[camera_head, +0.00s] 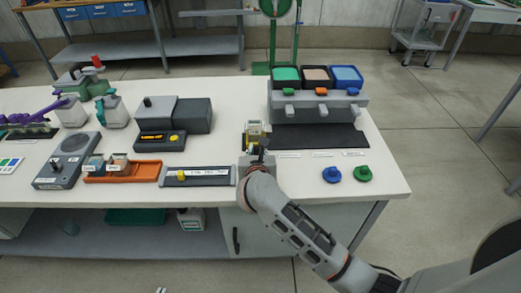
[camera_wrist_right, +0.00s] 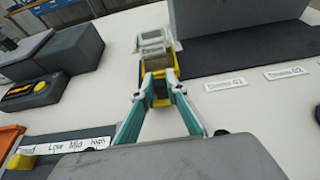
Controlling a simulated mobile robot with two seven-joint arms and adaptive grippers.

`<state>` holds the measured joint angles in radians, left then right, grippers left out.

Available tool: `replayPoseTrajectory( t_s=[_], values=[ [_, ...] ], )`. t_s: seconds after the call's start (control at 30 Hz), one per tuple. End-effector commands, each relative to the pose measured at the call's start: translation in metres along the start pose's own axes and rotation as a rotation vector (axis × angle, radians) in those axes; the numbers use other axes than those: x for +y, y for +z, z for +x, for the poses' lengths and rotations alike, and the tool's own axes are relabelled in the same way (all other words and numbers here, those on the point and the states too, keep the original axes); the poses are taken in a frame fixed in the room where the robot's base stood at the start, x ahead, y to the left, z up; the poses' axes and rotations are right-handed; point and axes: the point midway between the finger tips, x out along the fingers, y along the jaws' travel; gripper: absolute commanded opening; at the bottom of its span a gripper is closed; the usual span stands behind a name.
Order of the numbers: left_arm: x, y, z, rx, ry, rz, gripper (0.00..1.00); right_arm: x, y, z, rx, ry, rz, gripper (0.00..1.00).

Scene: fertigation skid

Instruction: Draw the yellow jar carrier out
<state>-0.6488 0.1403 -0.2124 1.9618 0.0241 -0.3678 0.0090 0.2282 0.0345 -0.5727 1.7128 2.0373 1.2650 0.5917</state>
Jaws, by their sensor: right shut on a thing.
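The yellow jar carrier (camera_wrist_right: 172,62) is a small yellow frame with a pale, labelled jar (camera_wrist_right: 153,43) at its far end. In the head view the carrier (camera_head: 254,128) is at the middle of the white table, left of the dark mat. My right gripper (camera_wrist_right: 160,84) is shut on the near end of the carrier, with its two fingers converging there. In the head view my right gripper (camera_head: 257,151) partly hides the carrier's near end. I cannot tell whether the carrier touches the table. My left gripper is not in view.
A grey dispenser (camera_head: 318,105) with green, beige and blue bins stands behind the dark mat (camera_head: 315,137). A Low-Mid-High slider (camera_head: 208,176) and a grey device (camera_head: 157,140) are left of the gripper. Blue (camera_head: 331,175) and green (camera_head: 362,173) knobs are at right. The front right tabletop is mostly clear.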

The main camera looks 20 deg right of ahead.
Motion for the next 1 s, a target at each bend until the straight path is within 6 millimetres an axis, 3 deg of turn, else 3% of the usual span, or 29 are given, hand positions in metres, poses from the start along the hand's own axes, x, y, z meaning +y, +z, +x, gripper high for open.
replayPoseTrajectory(
  t_s=[0.2, 0.23, 0.3, 0.73, 1.0],
  values=[
    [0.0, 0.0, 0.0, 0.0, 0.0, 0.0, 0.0, 0.004, 0.001, -0.001, -0.002, 0.009, 0.001, 0.0],
    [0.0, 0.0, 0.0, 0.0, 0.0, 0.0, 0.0, 0.004, 0.002, -0.001, -0.002, 0.009, 0.001, 0.15],
    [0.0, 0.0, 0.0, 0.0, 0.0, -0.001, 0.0, 0.004, 0.002, -0.001, -0.003, 0.01, 0.001, 0.31],
    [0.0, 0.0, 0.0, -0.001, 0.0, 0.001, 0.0, 0.003, 0.0, -0.007, 0.0, 0.007, 0.002, 0.31],
    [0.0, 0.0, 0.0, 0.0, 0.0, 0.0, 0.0, 0.003, -0.001, -0.054, 0.002, 0.009, 0.006, 0.31]
  ],
)
